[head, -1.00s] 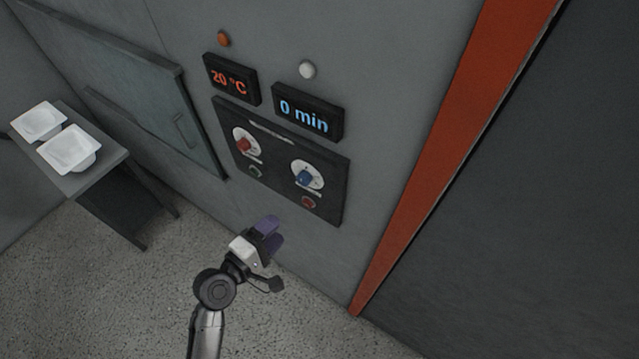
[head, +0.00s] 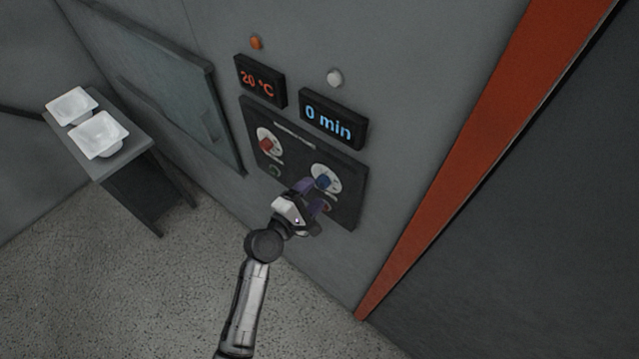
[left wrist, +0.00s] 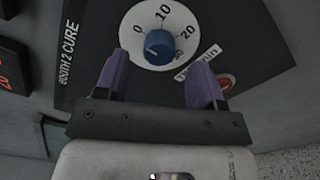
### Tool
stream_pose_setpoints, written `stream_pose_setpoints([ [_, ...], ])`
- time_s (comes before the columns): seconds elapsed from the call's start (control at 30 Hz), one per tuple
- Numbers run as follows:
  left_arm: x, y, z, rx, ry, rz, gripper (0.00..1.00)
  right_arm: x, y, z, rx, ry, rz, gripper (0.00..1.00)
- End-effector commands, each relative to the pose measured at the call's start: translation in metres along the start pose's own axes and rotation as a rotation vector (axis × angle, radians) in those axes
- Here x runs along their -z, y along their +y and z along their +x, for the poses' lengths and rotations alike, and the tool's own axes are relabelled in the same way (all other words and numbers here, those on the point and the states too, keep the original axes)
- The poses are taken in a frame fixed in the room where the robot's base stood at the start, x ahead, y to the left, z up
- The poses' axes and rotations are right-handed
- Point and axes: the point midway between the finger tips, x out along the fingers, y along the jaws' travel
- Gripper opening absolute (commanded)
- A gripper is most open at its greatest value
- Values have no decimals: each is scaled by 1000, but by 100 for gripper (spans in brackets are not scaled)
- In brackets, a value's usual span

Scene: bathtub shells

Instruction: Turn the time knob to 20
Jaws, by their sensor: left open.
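The blue time knob (head: 323,181) sits on a white dial on the dark control panel (head: 345,208). In the left wrist view the knob (left wrist: 160,47) is in front of my fingers, and its dial (left wrist: 138,16) reads 0, 10, 20 and 30. The time display (head: 328,119) shows 0 min. My left gripper (head: 311,192) is at the lower left of the knob; it also shows in the left wrist view (left wrist: 160,82). Its purple fingers are apart and empty, with the knob just beyond the gap. My right gripper is not in view.
A red knob (head: 266,144) is left on the panel under a 20 °C display (head: 261,81). A red button (left wrist: 226,82) lies near the right finger. A small table (head: 125,158) with two white shells (head: 98,134) stands at the left.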

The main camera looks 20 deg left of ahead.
Motion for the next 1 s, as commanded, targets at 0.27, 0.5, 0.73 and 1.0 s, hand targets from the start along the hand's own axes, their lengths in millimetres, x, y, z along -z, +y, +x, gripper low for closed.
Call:
stream_pose_setpoints([
  [0.27,0,0,28,0,0,1,63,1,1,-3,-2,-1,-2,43],
  [0.5,0,0,34,0,0,1,63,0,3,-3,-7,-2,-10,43],
  [0.73,0,0,34,0,0,1,61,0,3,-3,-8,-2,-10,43],
  [1.0,0,0,34,0,0,1,35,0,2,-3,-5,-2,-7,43],
])
